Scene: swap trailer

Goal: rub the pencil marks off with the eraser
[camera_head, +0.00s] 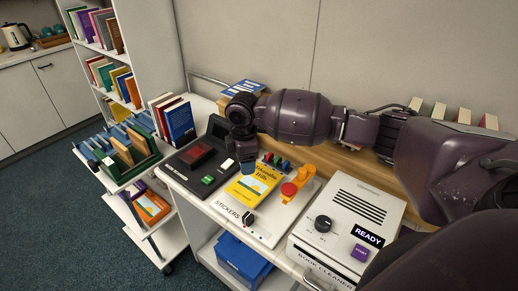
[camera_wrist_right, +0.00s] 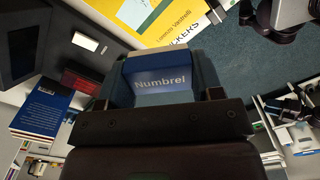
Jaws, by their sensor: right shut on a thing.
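My right gripper (camera_head: 243,160) is shut on the eraser, a block with a blue sleeve lettered "Numbrel". The eraser (camera_wrist_right: 162,82) fills the space between the fingers in the right wrist view, its pale end towards the yellow book. In the head view the gripper hangs over the upper left part of the yellow book (camera_head: 250,188), which lies on the white worktop. I cannot tell whether the eraser touches the cover. The book (camera_wrist_right: 150,20) also shows beyond the eraser in the wrist view. No pencil marks can be made out.
A dark device (camera_head: 193,160) with a green button stands left of the book. An orange and red tool (camera_head: 293,187) and a white "READY" machine (camera_head: 348,222) stand to the right. A small dark stamp-like object (camera_head: 248,217) sits by the "STICKERS" edge. Bookshelves stand left.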

